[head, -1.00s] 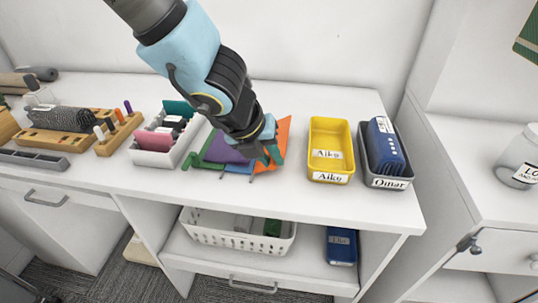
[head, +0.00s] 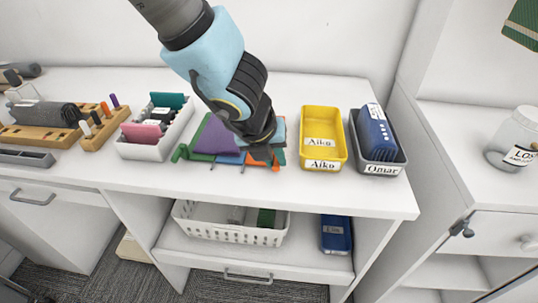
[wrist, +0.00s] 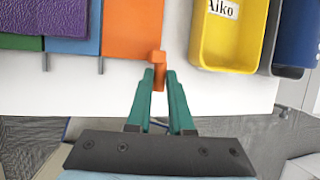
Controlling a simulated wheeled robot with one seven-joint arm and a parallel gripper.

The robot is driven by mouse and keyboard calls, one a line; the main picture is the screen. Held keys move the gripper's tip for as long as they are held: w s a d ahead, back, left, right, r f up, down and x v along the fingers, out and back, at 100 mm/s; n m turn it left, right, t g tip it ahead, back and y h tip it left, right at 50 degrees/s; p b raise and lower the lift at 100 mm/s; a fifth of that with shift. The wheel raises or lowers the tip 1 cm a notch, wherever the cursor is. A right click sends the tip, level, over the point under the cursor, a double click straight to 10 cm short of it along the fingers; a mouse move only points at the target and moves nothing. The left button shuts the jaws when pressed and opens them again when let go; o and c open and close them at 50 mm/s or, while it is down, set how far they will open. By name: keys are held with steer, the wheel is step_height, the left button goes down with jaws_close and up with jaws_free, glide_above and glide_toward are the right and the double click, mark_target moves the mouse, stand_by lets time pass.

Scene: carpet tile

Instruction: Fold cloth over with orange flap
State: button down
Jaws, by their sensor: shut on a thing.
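The folded cloth lies on the white desk, with a purple part (head: 215,136), a blue part (head: 229,158), green edges and an orange flap (head: 254,159). In the wrist view the orange flap (wrist: 132,30) lies at the right of the blue part (wrist: 72,45), with purple (wrist: 55,18) at the far left. My gripper (wrist: 158,76) has teal fingers shut on the small orange tab at the flap's near right corner. In the head view my gripper (head: 272,154) is low over the cloth's right side and hides part of it.
A yellow tray (head: 341,140) labelled Aiko stands close to the right of the cloth, and a grey tray (head: 392,168) labelled Omar beyond it. A white box (head: 170,140) stands to the left. The desk's front edge is near.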

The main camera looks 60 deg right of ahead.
steer(key=shift+s+d+f+b, duration=0.15)
steer(key=shift+s+f+b, duration=0.1)
steer(key=shift+s, duration=0.2)
steer(key=shift+s+d+f+b, duration=0.1)
steer(key=shift+s+f+b, duration=0.15)
steer(key=shift+s, duration=0.2)
steer(key=c, duration=1.1)
jaws_free()
steer(key=shift+s, duration=0.2)
steer(key=shift+f, duration=0.1)
steer(key=shift+w+a, duration=0.1)
steer(key=shift+w, duration=0.05)
steer(key=p+v, duration=0.2)
steer(key=v, duration=0.3)
steer(key=p+v, duration=0.3)
steer(key=v, duration=0.2)
steer(key=shift+w+a+r+p, duration=0.15)
steer(key=shift+w+r+p, duration=0.1)
steer(key=shift+r+p, duration=0.1)
steer(key=shift+w, duration=0.1)
